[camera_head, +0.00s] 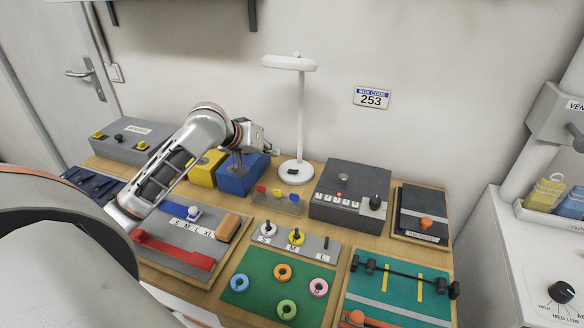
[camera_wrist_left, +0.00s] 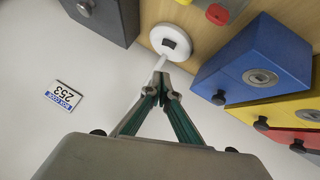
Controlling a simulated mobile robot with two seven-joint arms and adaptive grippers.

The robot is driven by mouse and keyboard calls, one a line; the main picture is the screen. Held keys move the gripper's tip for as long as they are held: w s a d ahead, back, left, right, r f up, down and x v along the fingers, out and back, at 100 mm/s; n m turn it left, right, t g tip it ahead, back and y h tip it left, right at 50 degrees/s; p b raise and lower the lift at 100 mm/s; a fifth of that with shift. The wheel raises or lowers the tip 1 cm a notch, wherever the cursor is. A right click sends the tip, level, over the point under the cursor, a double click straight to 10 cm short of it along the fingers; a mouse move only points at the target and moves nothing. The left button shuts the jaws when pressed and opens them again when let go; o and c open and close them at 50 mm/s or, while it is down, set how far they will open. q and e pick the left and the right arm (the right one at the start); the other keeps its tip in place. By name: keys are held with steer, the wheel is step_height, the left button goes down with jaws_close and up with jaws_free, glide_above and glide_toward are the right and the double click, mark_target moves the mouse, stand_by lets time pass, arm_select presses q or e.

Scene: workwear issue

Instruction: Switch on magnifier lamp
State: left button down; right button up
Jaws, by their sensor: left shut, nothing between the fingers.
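The white magnifier lamp (camera_head: 300,110) stands upright at the back of the wooden table, with a round base and a flat head. A black switch (camera_head: 292,171) sits on its base; the switch also shows in the left wrist view (camera_wrist_left: 169,43). I cannot tell whether the lamp is lit. My left gripper (camera_head: 268,148) is shut and empty, above the blue box and left of the lamp's post. In the left wrist view its fingertips (camera_wrist_left: 165,82) meet just short of the lamp base (camera_wrist_left: 186,43). My right gripper is not in view.
A blue box (camera_head: 238,181) and a yellow box (camera_head: 205,170) stand left of the lamp. A dark grey box (camera_head: 349,190) with a knob stands to its right. Colored knobs on a clear block (camera_head: 277,202) lie in front. A wall sign (camera_head: 371,97) hangs behind.

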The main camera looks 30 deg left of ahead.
mark_target(294, 170)
arm_select(q)
steer(key=x, duration=0.8)
steer(key=shift+w, duration=0.1)
steer(key=f, duration=0.2)
steer(key=w+d+f, duration=0.1)
steer(key=shift+f, duration=0.1)
steer(key=shift+d+f, duration=0.25)
steer(key=shift+f, duration=0.4)
steer(key=shift+d+f+y, duration=0.2)
steer(key=shift+f+y, duration=0.05)
steer(key=shift+y, duration=0.05)
steer(key=shift+a, duration=0.15)
steer(key=shift+s+a, duration=0.2)
steer(key=shift+a, duration=0.5)
